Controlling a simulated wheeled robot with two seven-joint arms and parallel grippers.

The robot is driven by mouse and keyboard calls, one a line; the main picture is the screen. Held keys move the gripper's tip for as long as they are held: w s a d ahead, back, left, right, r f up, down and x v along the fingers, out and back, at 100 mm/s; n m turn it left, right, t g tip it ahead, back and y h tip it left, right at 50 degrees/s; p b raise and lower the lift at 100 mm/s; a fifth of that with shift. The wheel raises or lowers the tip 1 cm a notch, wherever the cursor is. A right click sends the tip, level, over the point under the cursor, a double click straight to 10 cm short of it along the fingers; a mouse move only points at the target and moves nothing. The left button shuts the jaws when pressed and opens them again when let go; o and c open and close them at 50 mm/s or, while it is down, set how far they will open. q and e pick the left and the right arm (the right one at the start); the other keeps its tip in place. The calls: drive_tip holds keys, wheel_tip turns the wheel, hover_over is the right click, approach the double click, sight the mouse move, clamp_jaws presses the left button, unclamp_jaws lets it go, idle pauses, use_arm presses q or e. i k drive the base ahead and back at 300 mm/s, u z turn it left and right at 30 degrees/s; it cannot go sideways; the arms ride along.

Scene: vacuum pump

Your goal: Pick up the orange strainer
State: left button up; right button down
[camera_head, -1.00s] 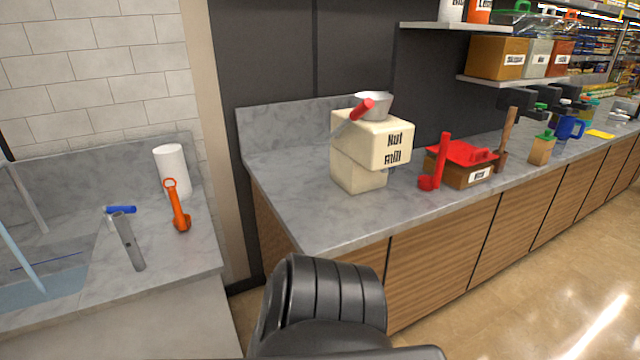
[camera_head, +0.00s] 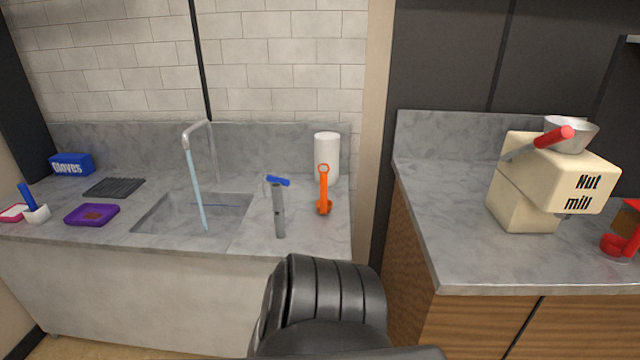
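The orange strainer (camera_head: 324,192) stands near the right end of the sink counter, with a ring at the top of its handle and its wider part at the bottom. It is in front of a white paper roll (camera_head: 327,152). A grey cylindrical tool (camera_head: 279,212) stands to its left, nearer the counter's front edge. A blue-handled item (camera_head: 278,181) lies behind the grey tool. Neither of my grippers shows in this view.
The sink (camera_head: 190,222) with its running tap (camera_head: 192,165) is left of the strainer. A purple tray (camera_head: 92,214), a black mat (camera_head: 115,187) and a blue gloves box (camera_head: 72,164) lie farther left. A nut mill (camera_head: 540,180) stands on the right counter (camera_head: 440,215), across a gap.

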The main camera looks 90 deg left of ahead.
sight(323, 206)
drive_tip(key=u, duration=2.2)
